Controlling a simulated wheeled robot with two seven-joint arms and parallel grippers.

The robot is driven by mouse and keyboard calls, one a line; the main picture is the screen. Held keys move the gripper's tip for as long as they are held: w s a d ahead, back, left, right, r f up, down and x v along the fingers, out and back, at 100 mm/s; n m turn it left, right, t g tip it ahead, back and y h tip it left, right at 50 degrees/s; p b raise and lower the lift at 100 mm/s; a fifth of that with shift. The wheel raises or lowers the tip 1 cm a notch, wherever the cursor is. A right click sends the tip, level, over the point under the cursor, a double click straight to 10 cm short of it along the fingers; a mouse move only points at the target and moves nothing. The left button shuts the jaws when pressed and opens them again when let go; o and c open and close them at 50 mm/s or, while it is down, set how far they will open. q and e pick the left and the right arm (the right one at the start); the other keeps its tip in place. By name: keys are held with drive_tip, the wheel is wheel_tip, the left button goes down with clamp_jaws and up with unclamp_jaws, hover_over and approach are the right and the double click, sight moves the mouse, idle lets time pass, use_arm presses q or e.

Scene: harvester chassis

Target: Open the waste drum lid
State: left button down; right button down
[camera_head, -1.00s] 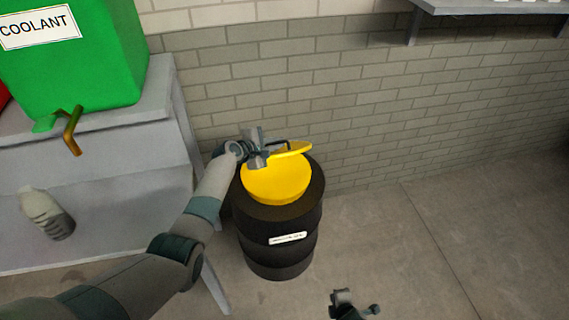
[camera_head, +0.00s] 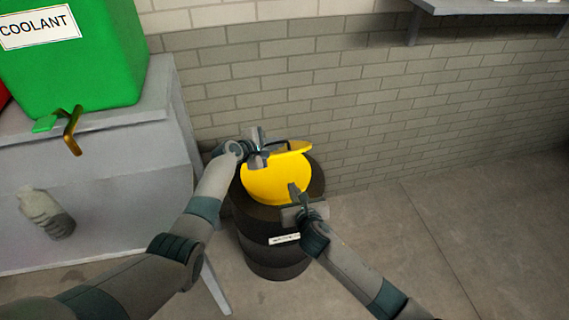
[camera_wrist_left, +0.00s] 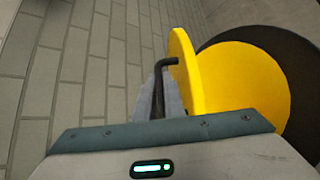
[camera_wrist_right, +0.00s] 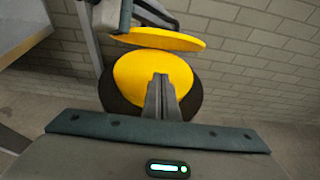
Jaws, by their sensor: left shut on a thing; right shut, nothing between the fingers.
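The black waste drum (camera_head: 272,262) stands on the floor by the wall, with a yellow funnel-like top (camera_head: 265,183). Its yellow lid (camera_head: 296,150) is hinged up at a tilt, leaving a gap above the funnel top; the gap shows in the right wrist view (camera_wrist_right: 160,38). My left gripper (camera_head: 264,148) is at the lid's far left side, shut on the lid's dark bent handle (camera_wrist_left: 162,80). My right gripper (camera_head: 294,188) is shut and empty, in front of the funnel top; I cannot tell if it touches. Its fingers (camera_wrist_right: 161,88) overlap the yellow surface.
A grey table (camera_head: 120,170) stands left of the drum, with a green coolant container (camera_head: 90,75) and its tap (camera_head: 72,130). A bottle (camera_head: 46,214) is at lower left. A brick wall (camera_head: 350,100) is behind. Floor (camera_head: 470,240) at right is clear.

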drive_tip(key=shift+w+a, duration=0.1)
drive_tip(key=shift+w, duration=0.05)
idle(0.3)
drive_tip(key=w+a, duration=0.3)
drive_tip(key=w, duration=0.7)
drive_tip(key=shift+w+a, duration=0.25)
drive_tip(key=shift+w, duration=0.15)
idle(0.3)
